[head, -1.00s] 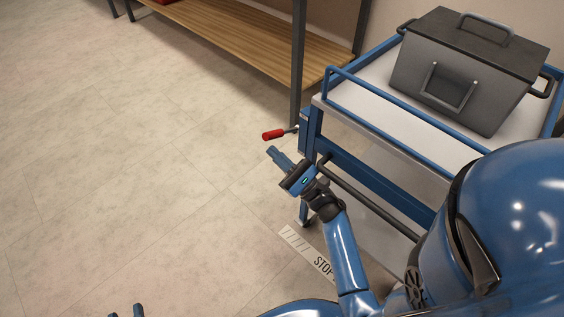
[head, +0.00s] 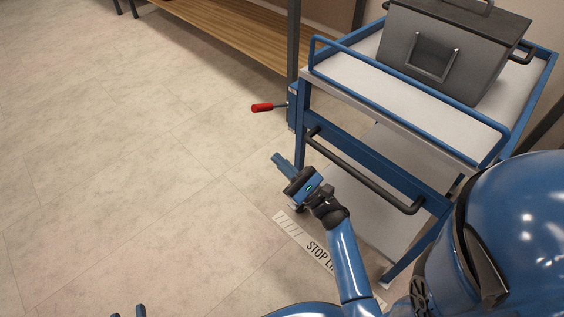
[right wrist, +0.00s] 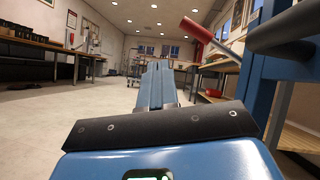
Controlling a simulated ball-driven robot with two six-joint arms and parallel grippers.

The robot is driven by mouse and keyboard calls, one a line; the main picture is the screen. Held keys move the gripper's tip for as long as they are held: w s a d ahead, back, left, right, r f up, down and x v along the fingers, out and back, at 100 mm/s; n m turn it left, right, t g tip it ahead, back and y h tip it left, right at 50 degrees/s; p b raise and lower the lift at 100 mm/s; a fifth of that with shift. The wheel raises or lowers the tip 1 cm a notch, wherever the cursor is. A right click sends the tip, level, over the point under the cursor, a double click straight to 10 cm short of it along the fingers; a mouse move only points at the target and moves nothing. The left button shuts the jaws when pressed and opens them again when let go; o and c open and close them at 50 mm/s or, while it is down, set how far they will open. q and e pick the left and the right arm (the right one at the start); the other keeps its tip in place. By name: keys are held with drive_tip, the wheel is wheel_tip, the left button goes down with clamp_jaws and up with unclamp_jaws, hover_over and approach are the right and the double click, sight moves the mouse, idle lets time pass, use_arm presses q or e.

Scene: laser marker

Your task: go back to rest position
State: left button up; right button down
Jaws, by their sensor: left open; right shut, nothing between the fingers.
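My right gripper (head: 281,162) is shut and empty, in front of the blue cart's near left corner and a little below the red-handled lever (head: 263,107). It also shows in the right wrist view (right wrist: 157,72), its blue fingers together, with the red handle (right wrist: 195,30) above and to the right. Only the fingertips of my left gripper (head: 128,312) show at the bottom edge of the head view. They are apart with nothing seen between them.
The blue cart (head: 375,160) with a dark push bar (head: 365,172) stands close beside my right arm. A grey lidded box (head: 440,50) sits on it. A floor strip marked STOP (head: 300,237) lies below my right arm. A wooden shelf (head: 225,28) stands behind. The floor at left is clear.

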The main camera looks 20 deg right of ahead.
idle(0.4)
drive_tip(key=w+d+f+n+g+h, duration=0.2)
drive_tip(key=w+f+n+h, duration=0.15)
drive_tip(key=f+h, duration=0.2)
drive_tip(key=s+d+f+n+g+h, duration=0.2)
drive_tip(key=s+d+f+n+h, duration=0.25)
drive_tip(key=n+h, duration=0.2)
drive_tip(key=s+a+r+n+t+h+p, duration=0.1)
drive_tip(key=s+a+r+n, duration=0.25)
drive_tip(key=s+n, duration=0.55)
drive_tip(key=s+a+r+n+p, duration=0.15)
drive_tip(key=s+r+n, duration=0.4)
drive_tip(key=s, duration=0.65)
wheel_tip(320, 180, up, 37)
drive_tip(key=n+p, duration=0.1)
drive_tip(key=p, duration=3.6)
drive_tip(key=shift+s+a+p, duration=0.15)
drive_tip(key=shift+a+p, duration=0.15)
drive_tip(key=shift+p, duration=0.1)
drive_tip(key=shift+r, duration=0.1)
